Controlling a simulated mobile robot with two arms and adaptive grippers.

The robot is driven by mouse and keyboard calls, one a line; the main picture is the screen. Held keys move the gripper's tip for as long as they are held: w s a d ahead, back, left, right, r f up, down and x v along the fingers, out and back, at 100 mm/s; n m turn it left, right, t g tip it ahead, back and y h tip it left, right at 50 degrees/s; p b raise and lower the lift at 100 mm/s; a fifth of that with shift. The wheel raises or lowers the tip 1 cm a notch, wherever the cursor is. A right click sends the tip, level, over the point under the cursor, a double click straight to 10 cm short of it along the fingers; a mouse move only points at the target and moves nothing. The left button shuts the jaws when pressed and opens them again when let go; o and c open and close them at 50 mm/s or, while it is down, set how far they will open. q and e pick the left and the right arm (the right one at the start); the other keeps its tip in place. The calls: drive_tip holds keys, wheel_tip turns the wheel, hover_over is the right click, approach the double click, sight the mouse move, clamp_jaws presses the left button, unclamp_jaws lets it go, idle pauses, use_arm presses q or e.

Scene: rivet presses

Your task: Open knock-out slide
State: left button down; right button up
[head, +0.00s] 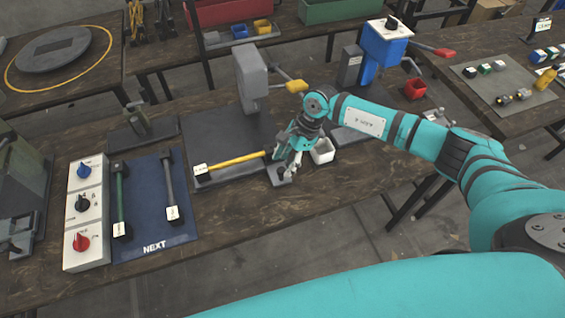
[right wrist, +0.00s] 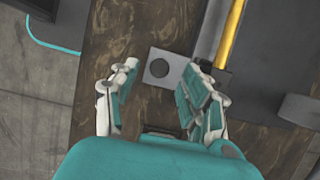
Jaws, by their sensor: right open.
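My right gripper (head: 285,168) is open and points down at the front edge of the press bench. In the right wrist view its two fingers (right wrist: 160,85) stand apart with nothing between the tips. A small flat grey plate with a round dark hole (right wrist: 177,62), which looks like the knock-out slide, lies just beyond the fingertips. In the head view this plate (head: 283,179) is partly hidden by the gripper. A yellow bar (head: 238,160) lies in the grey press bed beside it, and also shows in the right wrist view (right wrist: 230,35). My left gripper is not in view.
A grey press (head: 250,75) stands behind the bar. A blue mat (head: 145,215) with two bars and a white knob panel (head: 83,225) lie left. A blue press (head: 383,50) stands behind my arm.

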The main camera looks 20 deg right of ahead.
drive_tip(key=shift+x, duration=1.4)
drive_tip(key=shift+c, duration=0.4)
clamp_jaws()
